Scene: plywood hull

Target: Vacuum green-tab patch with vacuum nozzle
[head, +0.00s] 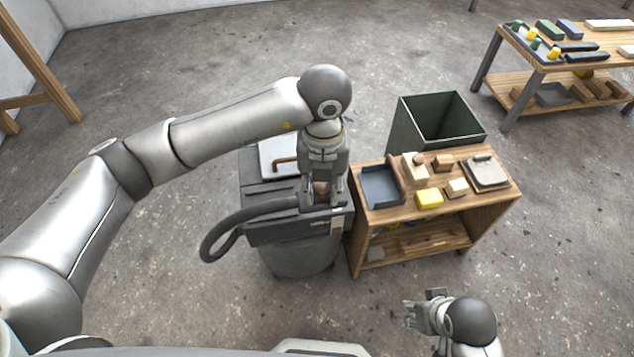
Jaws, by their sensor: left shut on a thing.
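A dark grey vacuum (297,259) stands on the concrete floor near the middle. Its black hose (222,235) loops out on the left and runs back along the top to my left gripper (322,195). My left gripper points down at the vacuum's top and is shut on the vacuum nozzle at the hose's end; the fingers mostly hide it, and only a small tan bit shows between them. My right gripper (424,304) is low in front of the small wooden bench, its fingers apart and empty. I cannot make out a green-tab patch in this view.
The wooden bench (385,216) right of the vacuum holds a dark tray (381,187), wooden blocks, a yellow block (429,198) and a grey plate (486,171). A dark open bin (405,128) stands behind it. A loaded table (516,87) is far right.

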